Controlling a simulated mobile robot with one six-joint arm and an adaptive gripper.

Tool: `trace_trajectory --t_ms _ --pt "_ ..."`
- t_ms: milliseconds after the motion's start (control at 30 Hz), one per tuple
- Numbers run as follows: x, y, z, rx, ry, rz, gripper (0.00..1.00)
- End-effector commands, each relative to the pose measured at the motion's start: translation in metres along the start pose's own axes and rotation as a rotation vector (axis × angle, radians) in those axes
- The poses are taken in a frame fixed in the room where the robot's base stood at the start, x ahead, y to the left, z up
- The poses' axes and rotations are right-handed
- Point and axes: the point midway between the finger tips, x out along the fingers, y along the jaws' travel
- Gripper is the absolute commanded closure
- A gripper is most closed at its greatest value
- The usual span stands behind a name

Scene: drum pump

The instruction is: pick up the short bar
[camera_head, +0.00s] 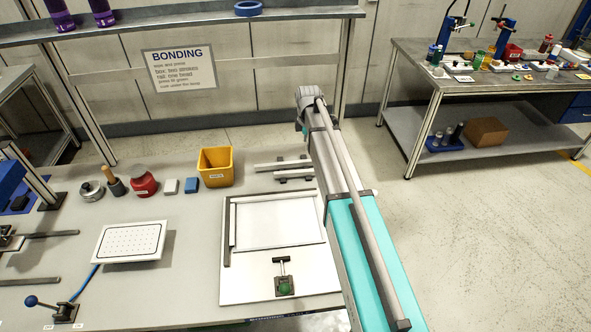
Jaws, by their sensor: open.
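Several slim light-grey bars (283,165) lie at the back of the workbench, right of the yellow bin, partly on dark supports. Their right ends are close to or behind my arm, so I cannot tell for sure which is the short bar. My arm reaches from the lower right up past the bars, in front of the bench's right side. My gripper does not show; it is out of sight behind the arm or outside the picture.
A yellow bin (216,167), red container (143,182), small blocks and a perforated white plate (131,242) stand left. An overhead shelf (190,22) crosses behind.

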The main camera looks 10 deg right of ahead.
Motion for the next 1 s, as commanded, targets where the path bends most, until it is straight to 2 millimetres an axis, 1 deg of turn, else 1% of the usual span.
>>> trace_trajectory --t_ms 300,467,1000 --pt "0.000 0.000 0.001 0.002 0.000 0.000 0.37" --pt "0.004 0.000 0.001 0.002 0.000 0.000 0.37" --pt "0.043 0.000 0.001 0.001 0.000 0.000 0.37"
